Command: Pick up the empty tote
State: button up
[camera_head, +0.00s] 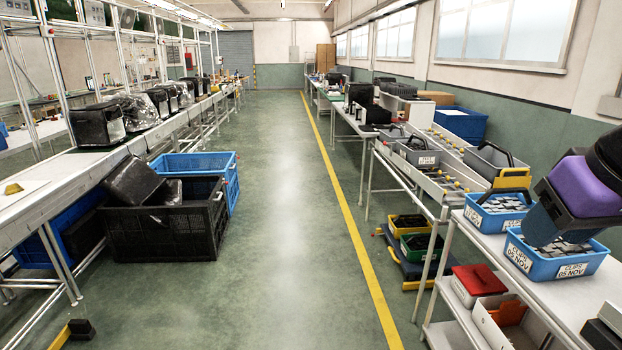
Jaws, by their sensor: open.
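A grey tote (480,164) with a black handle stands on the roller conveyor at the right; no contents show in it. A second grey tote (407,155) with a black handle and a white label stands further left; its inside is hard to see. Two blue totes, a nearer one (590,265) and a farther one (480,219), hold many small grey pieces on the near white bench. My gripper (543,232) is at the right edge, pointing down over the nearer blue tote, apart from both grey totes. Its fingertips are hard to make out.
Under the right bench stand a red-lidded box (478,279), an open white box (500,328) and yellow and green bins (420,246). A black crate (165,240) and a blue crate (232,185) sit on the floor at left. The middle aisle is clear.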

aim_at(390, 135)
jog(key=i, duration=1.75)
jog(key=i+j+z, duration=0.35)
jog(key=i, duration=0.45)
jog(key=i+j+z, duration=0.3)
jog(key=i, duration=0.5)
jog(key=i+j+z, duration=0.35)
jog(key=i+j, duration=0.85)
jog(key=i+j+z, duration=0.1)
jog(key=i+j, duration=0.35)
jog(key=i+j+z, duration=0.1)
jog(key=i+j, duration=0.35)
jog(key=j, duration=0.15)
jog(key=i+j, duration=0.4)
jog(key=j, duration=0.15)
jog(key=i+j+z, duration=0.1)
jog(key=i+j, duration=0.35)
jog(key=j, duration=0.1)
